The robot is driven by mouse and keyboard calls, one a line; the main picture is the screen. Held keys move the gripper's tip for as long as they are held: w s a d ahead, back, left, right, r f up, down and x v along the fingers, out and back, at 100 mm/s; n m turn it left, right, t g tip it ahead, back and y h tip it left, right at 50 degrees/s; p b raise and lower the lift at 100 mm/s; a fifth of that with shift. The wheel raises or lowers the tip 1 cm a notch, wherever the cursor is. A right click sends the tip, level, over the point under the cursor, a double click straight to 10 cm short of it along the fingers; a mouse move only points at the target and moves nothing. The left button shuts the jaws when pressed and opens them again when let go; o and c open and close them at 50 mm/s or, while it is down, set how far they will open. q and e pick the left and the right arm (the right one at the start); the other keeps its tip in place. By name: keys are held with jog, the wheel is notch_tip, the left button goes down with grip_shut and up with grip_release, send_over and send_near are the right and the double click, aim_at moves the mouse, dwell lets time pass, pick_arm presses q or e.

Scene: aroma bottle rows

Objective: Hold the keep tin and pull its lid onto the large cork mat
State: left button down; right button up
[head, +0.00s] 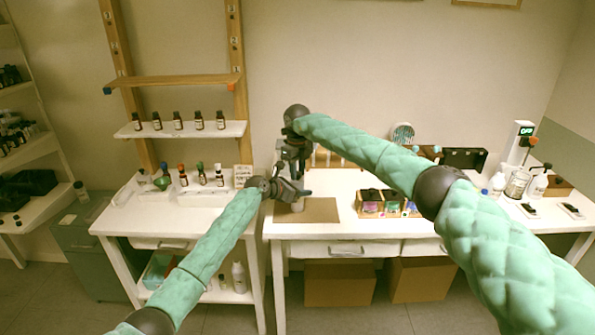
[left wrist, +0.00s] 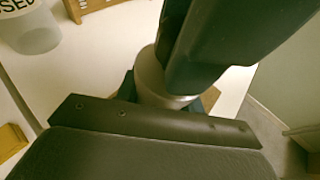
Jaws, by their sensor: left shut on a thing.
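The keep tin (head: 297,206), a small pale metal cylinder, stands at the left end of the large cork mat (head: 322,209), mostly hidden by my grippers. Its grey side also shows in the left wrist view (left wrist: 150,78). My left gripper (head: 300,193) reaches in from the left and is shut on the tin. My right gripper (head: 293,172) points down just above the tin and my left gripper. Its fingertips are hidden or too small to read. I cannot make out the lid.
A box of coloured packets (head: 372,207) stands right of the mat. The mat's right part is bare.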

aim_at(298, 173)
grip_shut()
jog(key=shift+r, duration=0.3)
jog(key=shift+r, duration=0.7)
jog(key=shift+r, duration=0.1)
dwell(0.3)
jog(key=shift+r, duration=2)
pick_arm(q)
jog(key=c, duration=0.8)
grip_release()
